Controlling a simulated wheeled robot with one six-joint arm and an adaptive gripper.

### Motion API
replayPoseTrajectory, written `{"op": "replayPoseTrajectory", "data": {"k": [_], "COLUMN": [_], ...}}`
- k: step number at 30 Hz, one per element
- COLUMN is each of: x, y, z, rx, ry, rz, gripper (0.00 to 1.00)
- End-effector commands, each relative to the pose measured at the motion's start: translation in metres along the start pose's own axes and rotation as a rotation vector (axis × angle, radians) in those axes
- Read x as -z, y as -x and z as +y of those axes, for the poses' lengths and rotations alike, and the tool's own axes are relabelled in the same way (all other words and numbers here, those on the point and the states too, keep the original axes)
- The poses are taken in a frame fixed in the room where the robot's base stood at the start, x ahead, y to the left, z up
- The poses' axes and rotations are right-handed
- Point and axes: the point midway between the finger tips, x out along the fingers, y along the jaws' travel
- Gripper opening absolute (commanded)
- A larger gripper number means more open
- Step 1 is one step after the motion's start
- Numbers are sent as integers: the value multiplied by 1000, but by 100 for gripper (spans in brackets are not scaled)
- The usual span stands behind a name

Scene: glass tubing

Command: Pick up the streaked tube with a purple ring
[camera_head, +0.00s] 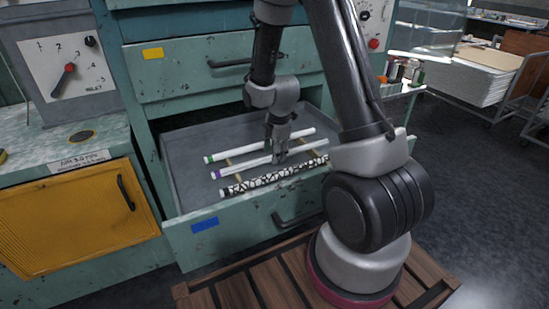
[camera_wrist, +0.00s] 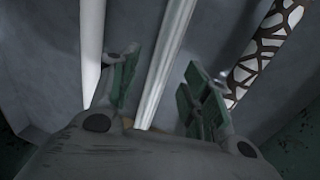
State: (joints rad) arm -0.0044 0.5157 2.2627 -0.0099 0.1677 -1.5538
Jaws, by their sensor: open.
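The streaked tube with a purple ring (camera_head: 238,168) lies in the open drawer as the middle one of three tubes. Its ringed end points left in the head view. In the wrist view the streaked tube (camera_wrist: 165,65) runs between my two fingers. My gripper (camera_head: 278,157) is down in the drawer over this tube, and it also shows in the wrist view (camera_wrist: 160,90). The fingers are open, one on each side of the tube, with gaps to it. The purple ring is out of sight in the wrist view.
A white tube with a green ring (camera_head: 235,153) lies behind, and a black-and-white patterned tube (camera_head: 260,182) lies in front, close to my right finger in the wrist view. The drawer front (camera_head: 240,222) with a blue label borders the near side. The left drawer floor is clear.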

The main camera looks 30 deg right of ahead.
Motion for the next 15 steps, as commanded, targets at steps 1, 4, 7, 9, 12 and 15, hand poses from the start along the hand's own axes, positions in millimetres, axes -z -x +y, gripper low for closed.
{"op": "replayPoseTrajectory", "data": {"k": [1,4,7,9,12,15], "x": [0,0,0,0,0,0], "y": [-7,-15,-16,-16,-16,-16], "z": [0,0,0,0,0,0], "rx": [2,1,0,-1,-1,-1], "ry": [0,0,0,0,0,0], "rz": [0,0,0,0,0,0], "gripper": [47,47,47,47,42,24]}}
